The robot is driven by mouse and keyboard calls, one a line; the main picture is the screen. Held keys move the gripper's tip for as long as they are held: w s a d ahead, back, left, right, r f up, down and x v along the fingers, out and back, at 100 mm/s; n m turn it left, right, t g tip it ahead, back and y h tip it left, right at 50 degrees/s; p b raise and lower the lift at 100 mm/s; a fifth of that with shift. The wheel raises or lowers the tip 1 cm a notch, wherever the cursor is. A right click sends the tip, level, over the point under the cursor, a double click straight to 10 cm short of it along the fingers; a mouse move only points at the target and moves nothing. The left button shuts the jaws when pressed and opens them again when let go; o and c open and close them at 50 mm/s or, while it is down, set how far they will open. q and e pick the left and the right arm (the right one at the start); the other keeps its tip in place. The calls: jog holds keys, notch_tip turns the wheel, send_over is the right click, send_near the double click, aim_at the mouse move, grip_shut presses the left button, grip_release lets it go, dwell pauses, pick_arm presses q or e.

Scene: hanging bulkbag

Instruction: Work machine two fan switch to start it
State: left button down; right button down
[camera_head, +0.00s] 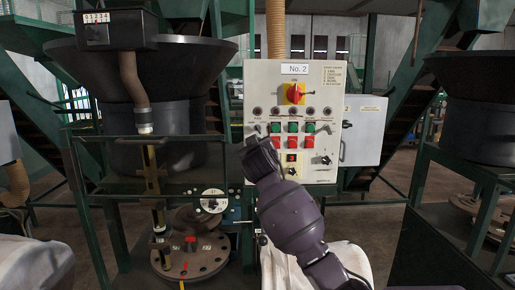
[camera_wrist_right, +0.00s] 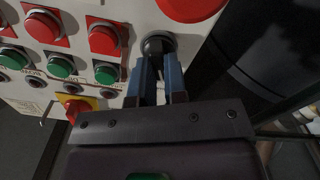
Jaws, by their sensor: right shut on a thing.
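The white control panel labelled No. 2 (camera_head: 329,88) stands upright at the centre of the head view. It carries a red and yellow rotary switch (camera_head: 294,93) and rows of green (camera_head: 292,127) and red (camera_head: 292,142) buttons. My right gripper (camera_head: 256,143) is at the panel's left side, beside these rows, and hides what is behind it. In the right wrist view, its two blue fingers (camera_wrist_right: 159,65) are shut on a round black switch knob (camera_wrist_right: 158,43) on the panel face. The knob's label cannot be read. My left gripper is not in view.
A grey side box (camera_head: 365,130) adjoins the panel on the right. A large dark hopper (camera_head: 170,85) with green framework stands left of the panel, and another hopper (camera_head: 480,90) stands at the right. A round flanged plate (camera_head: 190,255) lies below the left hopper.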

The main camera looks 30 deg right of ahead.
jog(key=shift+f+m+b, duration=0.1)
jog(key=shift+m+b, duration=0.4)
jog(key=shift+m, duration=0.6)
jog(key=m, duration=0.3)
jog(key=shift+m+b, duration=0.3)
jog(key=shift+b, duration=0.05)
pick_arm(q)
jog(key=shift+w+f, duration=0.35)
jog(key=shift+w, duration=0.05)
pick_arm(e)
jog(key=m, duration=0.5)
jog(key=shift+s+d, duration=0.1)
jog(key=shift+d, duration=0.1)
jog(key=shift+m, duration=0.4)
jog(key=c, duration=1.2)
grip_release()
jog(key=shift+o, duration=0.2)
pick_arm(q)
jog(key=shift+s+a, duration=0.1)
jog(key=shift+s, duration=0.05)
pick_arm(e)
jog(key=shift+s, duration=0.15)
